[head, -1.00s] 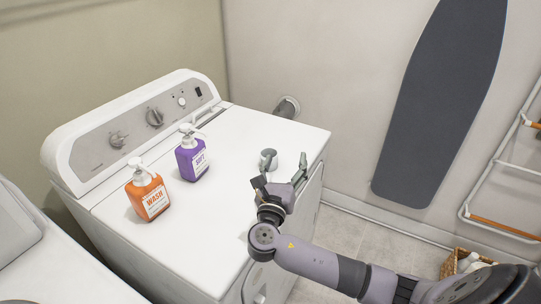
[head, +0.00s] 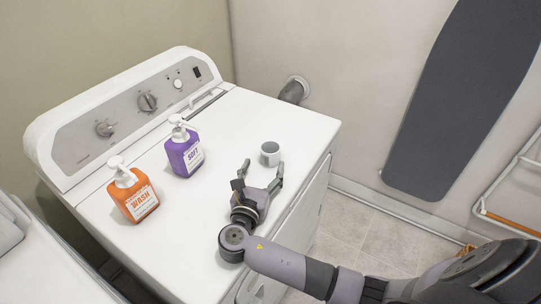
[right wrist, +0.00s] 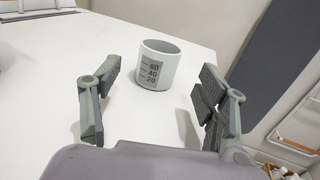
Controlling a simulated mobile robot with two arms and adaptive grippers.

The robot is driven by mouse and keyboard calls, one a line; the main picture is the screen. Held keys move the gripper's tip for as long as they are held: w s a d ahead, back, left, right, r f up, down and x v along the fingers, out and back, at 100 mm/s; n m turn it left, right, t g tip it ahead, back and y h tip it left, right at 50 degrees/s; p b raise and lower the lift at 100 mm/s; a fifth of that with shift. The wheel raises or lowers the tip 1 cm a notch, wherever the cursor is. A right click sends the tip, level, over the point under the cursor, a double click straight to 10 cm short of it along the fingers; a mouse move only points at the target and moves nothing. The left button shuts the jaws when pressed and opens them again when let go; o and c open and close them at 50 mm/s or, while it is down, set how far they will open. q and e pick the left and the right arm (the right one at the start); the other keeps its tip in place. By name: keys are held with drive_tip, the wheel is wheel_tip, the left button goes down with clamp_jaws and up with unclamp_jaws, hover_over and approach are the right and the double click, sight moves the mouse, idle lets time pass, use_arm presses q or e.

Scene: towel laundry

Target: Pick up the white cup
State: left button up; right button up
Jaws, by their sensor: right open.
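The white cup (head: 270,154) stands upright on the top of the white machine, near its right edge. In the right wrist view the cup (right wrist: 157,66) shows a grey scale marked 60, 40, 20, and its open rim faces up. My right gripper (head: 261,170) is open and empty, just in front of the cup with its fingers pointing toward it. In the right wrist view the cup is beyond the fingertips, between the two fingers (right wrist: 160,85), and not touched. My left gripper is not in view.
An orange WASH bottle (head: 134,194) and a purple SOFT bottle (head: 184,150) stand left of the gripper on the machine top (head: 255,115). The control panel (head: 130,113) rises behind them. A dark ironing board (head: 460,100) hangs on the wall. The top around the cup is clear.

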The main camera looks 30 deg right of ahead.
sight(268, 155)
drive_tip(key=shift+w+d+r, duration=0.2)
drive_tip(key=shift+w+d, duration=0.25)
drive_tip(key=shift+w+d+r, duration=0.15)
drive_tip(key=shift+w+d, duration=0.25)
drive_tip(key=shift+w, duration=0.05)
drive_tip(key=p+x, duration=0.1)
drive_tip(key=x, duration=0.3)
drive_tip(key=shift+f, duration=0.1)
drive_tip(key=shift+w+d, duration=0.2)
drive_tip(key=c, duration=0.9)
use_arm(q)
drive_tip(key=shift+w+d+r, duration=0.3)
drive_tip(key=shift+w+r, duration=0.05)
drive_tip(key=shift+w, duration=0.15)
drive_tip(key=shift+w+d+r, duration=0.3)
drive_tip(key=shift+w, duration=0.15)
use_arm(e)
drive_tip(key=shift+c, duration=0.5)
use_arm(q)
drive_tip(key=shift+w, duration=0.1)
